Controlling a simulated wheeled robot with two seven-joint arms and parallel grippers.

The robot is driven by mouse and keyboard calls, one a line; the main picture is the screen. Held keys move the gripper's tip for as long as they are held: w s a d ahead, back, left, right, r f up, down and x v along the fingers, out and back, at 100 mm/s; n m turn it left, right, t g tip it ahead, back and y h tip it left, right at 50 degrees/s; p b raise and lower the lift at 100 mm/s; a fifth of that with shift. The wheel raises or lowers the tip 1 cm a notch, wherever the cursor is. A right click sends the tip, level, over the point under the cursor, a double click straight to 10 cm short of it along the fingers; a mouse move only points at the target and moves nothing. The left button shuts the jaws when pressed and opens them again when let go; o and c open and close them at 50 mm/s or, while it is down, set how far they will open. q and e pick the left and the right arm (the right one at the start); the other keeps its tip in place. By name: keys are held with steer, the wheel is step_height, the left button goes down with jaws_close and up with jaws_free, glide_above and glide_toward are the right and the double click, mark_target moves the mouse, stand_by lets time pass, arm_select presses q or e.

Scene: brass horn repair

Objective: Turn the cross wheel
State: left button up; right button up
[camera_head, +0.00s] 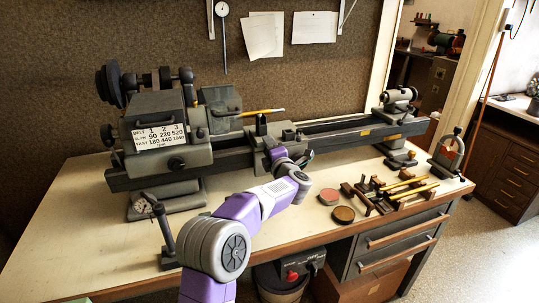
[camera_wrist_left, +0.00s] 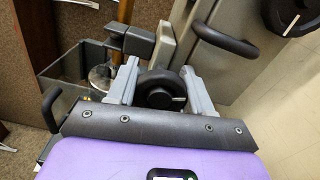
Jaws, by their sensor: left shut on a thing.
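The cross wheel (camera_wrist_left: 155,92) is a small dark round wheel on the lathe carriage (camera_head: 272,148). In the left wrist view it sits between the two grey fingers of my left gripper (camera_wrist_left: 160,76), which are shut on it from both sides. In the head view my left gripper (camera_head: 303,160) is at the front of the carriage. There the wrist and fingers hide most or all of the wheel, and I cannot make it out. My right gripper is in neither view.
The lathe headstock (camera_head: 168,137) stands left of the carriage and the tailstock (camera_head: 396,103) at the right end. Discs (camera_head: 330,196) and a rack of brass rods (camera_head: 405,186) lie on the bench (camera_head: 95,235) right of my arm. An upright lever (camera_head: 162,230) stands at the left front.

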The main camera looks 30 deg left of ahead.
arm_select(q)
steer(key=shift+n, duration=1.7)
steer(key=shift+n, duration=0.3)
steer(key=o, duration=1)
steer(key=shift+o, duration=0.2)
steer(key=v, duration=0.7)
steer(key=shift+s+d+p, duration=0.2)
steer(key=shift+d+p, duration=0.05)
steer(key=shift+p, duration=0.05)
steer(key=shift+r, duration=0.1)
